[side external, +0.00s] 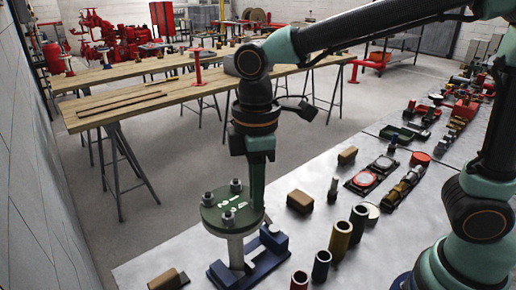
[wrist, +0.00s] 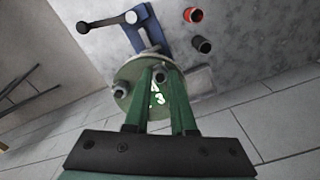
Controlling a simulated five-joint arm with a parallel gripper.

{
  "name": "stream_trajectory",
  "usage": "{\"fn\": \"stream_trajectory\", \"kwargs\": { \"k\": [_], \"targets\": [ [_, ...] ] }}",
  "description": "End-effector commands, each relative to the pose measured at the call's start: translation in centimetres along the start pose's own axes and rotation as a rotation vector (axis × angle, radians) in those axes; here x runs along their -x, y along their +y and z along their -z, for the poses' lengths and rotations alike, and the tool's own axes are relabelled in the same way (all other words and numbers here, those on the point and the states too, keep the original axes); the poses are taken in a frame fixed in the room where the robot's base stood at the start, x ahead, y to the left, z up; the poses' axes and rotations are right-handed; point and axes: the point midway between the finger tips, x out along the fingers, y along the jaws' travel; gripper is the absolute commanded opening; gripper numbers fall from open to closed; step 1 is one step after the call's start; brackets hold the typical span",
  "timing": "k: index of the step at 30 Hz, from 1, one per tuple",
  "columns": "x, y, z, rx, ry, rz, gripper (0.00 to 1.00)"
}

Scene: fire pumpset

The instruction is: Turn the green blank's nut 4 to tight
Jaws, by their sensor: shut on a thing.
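The round green blank (side external: 232,211) sits flat on top of a pale post above a blue vise (side external: 262,262). Three nuts on studs show on its face, among them a front nut (side external: 228,219). My gripper (side external: 257,205) points down onto the right side of the blank and hides the nut there. In the wrist view the two green fingers of my gripper (wrist: 160,75) are shut on a nut at the blank's rim, which I take as nut 4. The blank (wrist: 122,75) shows pale number marks between the fingers, and another nut (wrist: 120,91) stands to the left.
A black-handled lever (wrist: 105,20) sticks out from the vise. Brown blocks (side external: 300,201) lie nearby on the grey bench. Wooden trestle tables (side external: 180,92) stand behind.

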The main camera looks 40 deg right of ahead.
Motion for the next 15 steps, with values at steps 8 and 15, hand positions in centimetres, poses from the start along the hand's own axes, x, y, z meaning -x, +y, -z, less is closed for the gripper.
{"fn": "stream_trajectory", "kwargs": {
  "k": [8,15],
  "targets": [
    [0.13,0.05,-0.02,-0.263,0.001,0.0,0.0],
    [0.14,0.06,-0.02,-0.49,0.001,0.0,0.0]
  ]
}}
